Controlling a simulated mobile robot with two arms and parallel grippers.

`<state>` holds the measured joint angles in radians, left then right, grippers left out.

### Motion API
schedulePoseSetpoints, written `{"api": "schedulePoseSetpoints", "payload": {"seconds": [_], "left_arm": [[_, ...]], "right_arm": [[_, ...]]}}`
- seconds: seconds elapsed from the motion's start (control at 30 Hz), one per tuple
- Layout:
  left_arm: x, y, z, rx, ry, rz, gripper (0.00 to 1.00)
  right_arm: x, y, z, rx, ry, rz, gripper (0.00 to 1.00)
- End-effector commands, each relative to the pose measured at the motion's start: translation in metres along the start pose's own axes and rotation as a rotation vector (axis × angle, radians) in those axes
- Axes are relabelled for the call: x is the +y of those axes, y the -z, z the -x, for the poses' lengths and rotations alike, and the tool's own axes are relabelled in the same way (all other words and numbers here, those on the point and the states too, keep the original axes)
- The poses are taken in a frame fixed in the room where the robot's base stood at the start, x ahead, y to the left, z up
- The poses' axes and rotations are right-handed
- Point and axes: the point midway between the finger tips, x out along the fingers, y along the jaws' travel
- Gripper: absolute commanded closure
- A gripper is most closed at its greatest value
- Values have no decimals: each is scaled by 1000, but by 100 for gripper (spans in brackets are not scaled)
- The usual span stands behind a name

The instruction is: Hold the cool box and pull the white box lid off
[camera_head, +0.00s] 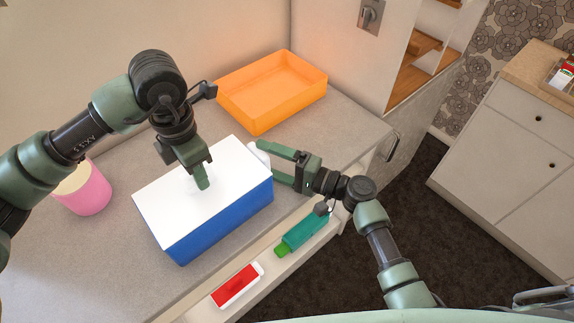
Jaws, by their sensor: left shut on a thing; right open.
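The cool box (222,222) is blue and stands on the grey worktop. Its white lid (165,205) lies on top and looks seated, with no clear gap. My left gripper (200,181) points down at the middle of the lid and is shut on what appears to be the lid's handle, mostly hidden by the fingers. My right gripper (268,162) is open at the box's right end, its fingers pointing left. A small white part shows by its upper finger; I cannot tell whether it belongs to the box or whether the fingers touch the box.
An orange tray (262,113) stands behind the box. A pink cup (85,192) stands to the left, near my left arm. A green bottle (302,235) and a red and white item (237,286) lie lower, along the worktop's front. A white cabinet (500,150) stands at the right.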

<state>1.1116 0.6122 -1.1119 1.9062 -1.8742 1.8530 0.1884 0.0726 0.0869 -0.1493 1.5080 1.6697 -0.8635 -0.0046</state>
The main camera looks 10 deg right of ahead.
Motion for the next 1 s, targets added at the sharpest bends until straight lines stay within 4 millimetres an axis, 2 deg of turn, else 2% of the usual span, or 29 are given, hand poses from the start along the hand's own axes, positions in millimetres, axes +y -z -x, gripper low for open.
{"api": "schedulePoseSetpoints", "payload": {"seconds": [0.2,0.5,0.7,0.73,1.0], "left_arm": [[0,0,1,-2,-2,1,100],[0,0,1,-1,-2,1,100],[0,0,1,-1,-1,1,100],[0,0,1,-1,-1,1,100],[0,0,1,-1,-1,1,100]], "right_arm": [[0,0,-17,0,0,1,16],[0,0,-18,0,0,0,16],[0,0,-18,0,-1,0,72],[0,0,-18,0,-1,0,76],[0,0,-18,0,-2,0,76]]}}
